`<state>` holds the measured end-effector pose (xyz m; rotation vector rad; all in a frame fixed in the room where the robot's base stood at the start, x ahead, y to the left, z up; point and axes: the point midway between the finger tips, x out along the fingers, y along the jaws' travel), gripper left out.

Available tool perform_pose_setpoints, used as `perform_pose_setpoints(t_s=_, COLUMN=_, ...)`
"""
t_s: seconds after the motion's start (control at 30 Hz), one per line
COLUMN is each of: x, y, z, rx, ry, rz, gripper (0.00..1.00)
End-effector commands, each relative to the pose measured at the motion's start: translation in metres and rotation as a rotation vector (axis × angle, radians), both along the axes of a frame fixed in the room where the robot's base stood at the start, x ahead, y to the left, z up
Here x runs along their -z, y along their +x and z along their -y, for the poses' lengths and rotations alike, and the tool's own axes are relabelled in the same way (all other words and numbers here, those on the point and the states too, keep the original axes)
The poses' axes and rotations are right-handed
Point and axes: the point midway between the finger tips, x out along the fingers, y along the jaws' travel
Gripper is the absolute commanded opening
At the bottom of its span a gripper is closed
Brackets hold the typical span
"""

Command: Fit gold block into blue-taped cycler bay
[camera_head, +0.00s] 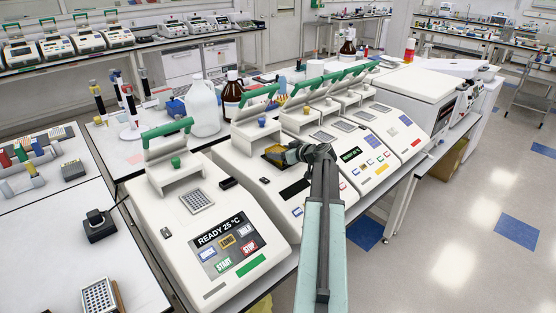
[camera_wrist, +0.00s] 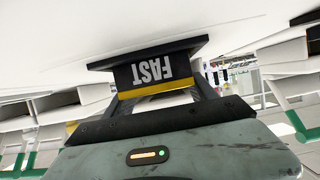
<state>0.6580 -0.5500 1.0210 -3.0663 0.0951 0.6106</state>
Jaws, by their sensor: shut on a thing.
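My gripper (camera_head: 290,153) is shut on the gold block (camera_head: 275,153), over the second cycler (camera_head: 252,148) from the front. In the wrist view the block (camera_wrist: 155,88) shows a gold lower edge and a dark face with "FAST" upside down, between the fingers (camera_wrist: 160,100). The second cycler has its lid up, with a small blue mark (camera_head: 262,121) on it; I take this as the blue-taped one. Its bay is hidden by the block and gripper. I cannot tell whether the block touches the cycler or sits in the bay.
The nearest cycler (camera_head: 215,240), with a green mark, reads "READY 25 °C" and has its lid up. More open cyclers (camera_head: 335,135) stand in a row to the right. A white jug (camera_head: 203,107) and brown bottle (camera_head: 232,97) stand behind. Floor (camera_head: 470,210) at right is clear.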

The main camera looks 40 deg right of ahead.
Motion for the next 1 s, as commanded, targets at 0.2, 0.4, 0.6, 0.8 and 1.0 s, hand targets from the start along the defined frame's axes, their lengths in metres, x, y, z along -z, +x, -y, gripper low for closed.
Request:
perform_pose_setpoints(t_s=0.2, x=0.000, y=-0.001, z=0.002, rx=0.004, ry=0.001, rz=0.001, gripper=0.00)
perform_pose_setpoints(t_s=0.4, x=0.003, y=-0.002, z=0.002, rx=0.004, ry=0.000, rz=0.000, gripper=0.82)
perform_pose_setpoints(t_s=0.6, x=0.003, y=-0.002, z=0.002, rx=0.004, ry=0.000, rz=0.000, gripper=0.87)
perform_pose_setpoints(t_s=0.8, x=-0.003, y=-0.004, z=0.003, rx=0.005, ry=0.000, rz=0.000, gripper=0.87)
perform_pose_setpoints(t_s=1.0, x=-0.022, y=-0.045, z=-0.002, rx=0.009, ry=0.001, rz=0.000, gripper=0.87)
